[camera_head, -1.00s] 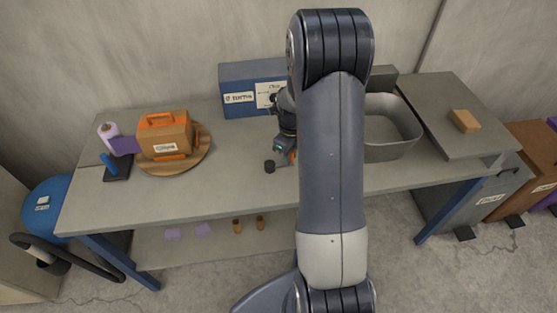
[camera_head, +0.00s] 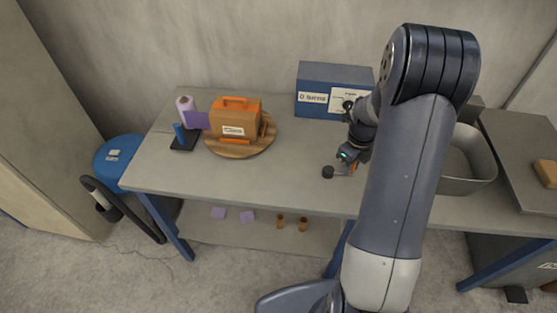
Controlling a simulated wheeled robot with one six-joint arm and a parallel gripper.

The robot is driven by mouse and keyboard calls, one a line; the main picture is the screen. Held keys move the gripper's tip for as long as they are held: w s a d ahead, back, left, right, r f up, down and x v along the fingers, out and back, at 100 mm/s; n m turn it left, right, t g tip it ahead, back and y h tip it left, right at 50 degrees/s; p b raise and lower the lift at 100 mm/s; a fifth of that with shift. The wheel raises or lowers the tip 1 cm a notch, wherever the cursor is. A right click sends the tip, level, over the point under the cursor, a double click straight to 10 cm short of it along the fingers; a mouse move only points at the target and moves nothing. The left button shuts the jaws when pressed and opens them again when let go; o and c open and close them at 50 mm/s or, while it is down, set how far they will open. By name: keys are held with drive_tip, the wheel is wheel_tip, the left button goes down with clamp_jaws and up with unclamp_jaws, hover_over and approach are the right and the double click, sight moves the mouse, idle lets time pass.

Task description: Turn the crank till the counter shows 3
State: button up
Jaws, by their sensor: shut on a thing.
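A blue box (camera_head: 310,77) with white labels stands at the back of the workbench. A small dark round part shows at its right label, beside my arm. My gripper (camera_head: 352,167) is low in front of this box, shut, with an orange part between or beside its fingers. A black knob (camera_head: 328,172) on a short grey bar sticks out left of the gripper; it looks like part of the crank. My arm hides the box's right side and most of the grip. No counter figure can be read.
An orange-brown case (camera_head: 236,118) sits on a round wooden board (camera_head: 262,146) at the left. Beside it are a lilac roll (camera_head: 185,106) and a black stand (camera_head: 186,141) with a blue post. A grey bin (camera_head: 470,160) is right of my arm. The front middle of the bench (camera_head: 255,182) is clear.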

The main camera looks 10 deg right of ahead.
drive_tip(key=shift+w, duration=1.65)
